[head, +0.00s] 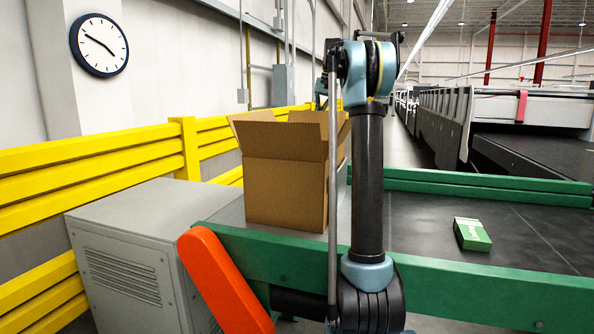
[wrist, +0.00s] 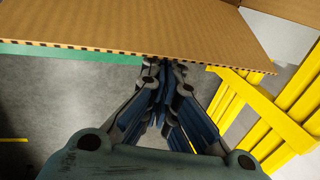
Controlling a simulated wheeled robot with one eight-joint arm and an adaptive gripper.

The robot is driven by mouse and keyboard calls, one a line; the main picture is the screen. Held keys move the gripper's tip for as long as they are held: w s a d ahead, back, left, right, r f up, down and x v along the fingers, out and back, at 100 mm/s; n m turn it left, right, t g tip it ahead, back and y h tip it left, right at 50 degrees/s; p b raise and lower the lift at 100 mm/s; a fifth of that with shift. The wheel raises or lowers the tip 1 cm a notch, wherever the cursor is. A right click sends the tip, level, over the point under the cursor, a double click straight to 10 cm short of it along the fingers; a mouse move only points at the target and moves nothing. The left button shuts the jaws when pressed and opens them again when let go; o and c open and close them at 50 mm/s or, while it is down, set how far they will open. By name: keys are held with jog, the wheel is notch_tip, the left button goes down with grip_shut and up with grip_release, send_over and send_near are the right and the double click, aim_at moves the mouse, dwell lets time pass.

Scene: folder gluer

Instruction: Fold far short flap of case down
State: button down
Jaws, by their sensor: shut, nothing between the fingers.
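The cardboard case (head: 284,190) stands upright on the dark belt in the head view, its top flaps raised and spread. My arm crosses in front of its right side and hides part of it. In the wrist view a broad cardboard flap (wrist: 130,28) spans the top, its corrugated edge facing me. My gripper (wrist: 164,64) is shut and empty, its fingertips right at that edge; I cannot tell whether they touch it. My gripper cannot be made out in the head view. Which flap this is cannot be told for certain.
A green rail (head: 450,285) runs along the belt's near side, with an orange-red bar (head: 222,283) at its left end. A small green box (head: 472,234) lies on the belt at right. A grey cabinet (head: 125,265) and yellow barriers (head: 90,155) stand at left.

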aim_at(314, 117)
dwell(0.4)
jog(key=shift+s+a, duration=0.45)
jog(key=shift+s, duration=0.7)
jog(key=shift+s+a, duration=0.5)
jog(key=shift+s, duration=0.65)
jog(key=shift+s+a, duration=0.45)
jog(key=shift+s, duration=0.7)
